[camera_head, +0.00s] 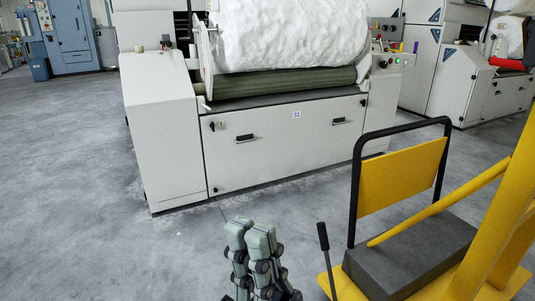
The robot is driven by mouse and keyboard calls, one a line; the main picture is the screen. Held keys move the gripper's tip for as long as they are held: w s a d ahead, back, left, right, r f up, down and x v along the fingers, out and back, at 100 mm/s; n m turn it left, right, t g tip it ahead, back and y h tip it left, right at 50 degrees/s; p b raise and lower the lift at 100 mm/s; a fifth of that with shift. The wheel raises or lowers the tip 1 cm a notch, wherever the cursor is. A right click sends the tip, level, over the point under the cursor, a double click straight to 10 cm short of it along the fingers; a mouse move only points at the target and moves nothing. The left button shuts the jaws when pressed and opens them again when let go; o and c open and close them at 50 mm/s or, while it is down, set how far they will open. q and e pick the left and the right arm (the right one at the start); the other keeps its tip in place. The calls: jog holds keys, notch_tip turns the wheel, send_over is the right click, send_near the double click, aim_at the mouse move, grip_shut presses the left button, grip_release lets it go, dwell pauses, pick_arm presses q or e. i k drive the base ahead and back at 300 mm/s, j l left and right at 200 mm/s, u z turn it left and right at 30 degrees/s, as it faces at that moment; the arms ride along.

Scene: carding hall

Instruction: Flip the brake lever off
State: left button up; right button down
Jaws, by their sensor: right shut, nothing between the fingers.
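The brake lever (323,238) has a black grip on a thin rod. It rises from the yellow base of a cart at the bottom, slightly right of centre, and its top leans a little to the left. My right gripper (249,232) is at the bottom edge, left of the lever, with its pale green-grey fingers pointing up. It is shut and empty, and a strip of floor shows between it and the lever. My left gripper is not in view.
The yellow cart (402,176) has a black tube frame and a dark grey block (415,255). A yellow bar and post stand at the right. A white carding machine (285,145) with a large white roll (290,35) stands behind. The grey floor at the left is clear.

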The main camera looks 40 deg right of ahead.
aim_at(321, 226)
jog(key=i+j+z, duration=0.15)
jog(key=i+z, duration=0.15)
jog(key=z, duration=0.2)
jog(key=i+j+z, duration=0.25)
jog(key=z, duration=0.2)
jog(key=i+j+z, duration=0.25)
jog(key=j+z, duration=0.25)
jog(key=i+j+z, duration=0.15)
jog(key=j+z, duration=0.15)
jog(key=z, duration=0.15)
jog(key=j+z, duration=0.15)
jog(key=j, duration=0.15)
jog(key=i+j+z, duration=0.15)
jog(key=k+j, duration=0.05)
jog(key=j, duration=0.05)
